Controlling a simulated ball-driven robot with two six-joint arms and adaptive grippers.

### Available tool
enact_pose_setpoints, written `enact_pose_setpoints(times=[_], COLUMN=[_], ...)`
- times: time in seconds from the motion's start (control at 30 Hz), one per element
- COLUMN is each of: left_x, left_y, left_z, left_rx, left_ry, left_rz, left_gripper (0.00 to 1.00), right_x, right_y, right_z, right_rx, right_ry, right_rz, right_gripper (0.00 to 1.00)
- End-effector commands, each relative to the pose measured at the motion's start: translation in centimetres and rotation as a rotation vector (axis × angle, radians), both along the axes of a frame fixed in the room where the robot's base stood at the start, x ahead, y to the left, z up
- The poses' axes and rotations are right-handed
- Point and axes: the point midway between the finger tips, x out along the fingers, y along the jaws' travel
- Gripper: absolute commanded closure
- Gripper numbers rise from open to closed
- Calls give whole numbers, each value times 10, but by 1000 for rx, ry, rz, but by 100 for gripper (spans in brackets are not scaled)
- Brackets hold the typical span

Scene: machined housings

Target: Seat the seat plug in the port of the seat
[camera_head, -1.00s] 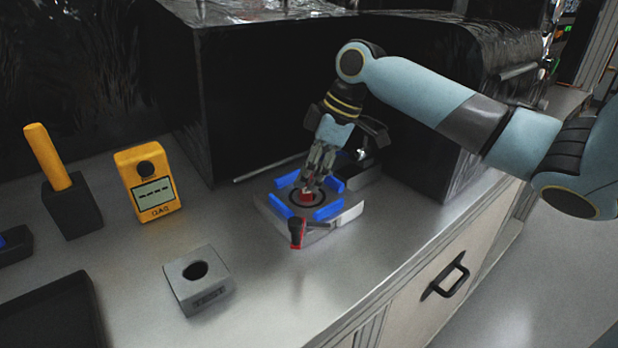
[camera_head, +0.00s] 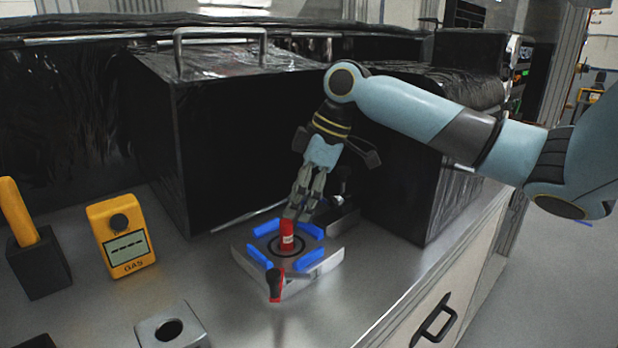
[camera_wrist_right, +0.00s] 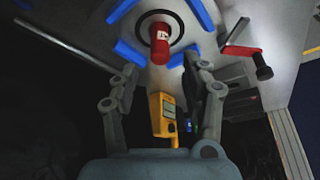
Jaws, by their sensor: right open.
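The red plug (camera_head: 287,238), a short cylinder with a pale label, stands upright at the middle of a grey plate fixture (camera_head: 318,263) with a black ring and blue corner guides. How deep it sits in the port is hidden. It also shows in the right wrist view (camera_wrist_right: 159,45). My right gripper (camera_head: 300,211) is open and empty just above the plug. In the right wrist view its fingers (camera_wrist_right: 161,62) are spread with the plug's upper end between and beyond the tips. My left gripper is not in view.
A red lever with a black knob (camera_head: 275,284) stands at the fixture's front. Dark boxes (camera_head: 225,150) stand behind. A yellow gas meter (camera_head: 121,240), a black block with a yellow stick (camera_head: 38,268) and a grey holed block (camera_head: 150,333) are left. The counter's front is clear.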

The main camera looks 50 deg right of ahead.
Motion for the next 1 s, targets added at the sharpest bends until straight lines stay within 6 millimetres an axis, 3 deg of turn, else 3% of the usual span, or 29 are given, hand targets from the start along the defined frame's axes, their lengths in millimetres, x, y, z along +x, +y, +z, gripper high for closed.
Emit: enact_pose_setpoints(times=[0.2,0.4,1.0], left_x=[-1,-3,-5], left_y=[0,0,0], left_z=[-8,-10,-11], left_rx=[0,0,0], left_ry=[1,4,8], left_rz=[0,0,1], left_gripper=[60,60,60], right_x=[-12,-17,-18], right_y=[-15,-20,-20], right_z=[41,60,65], right_rx=[-7,-3,2], right_ry=[0,1,0], right_rz=[1,1,-1], right_gripper=[53,53,53])
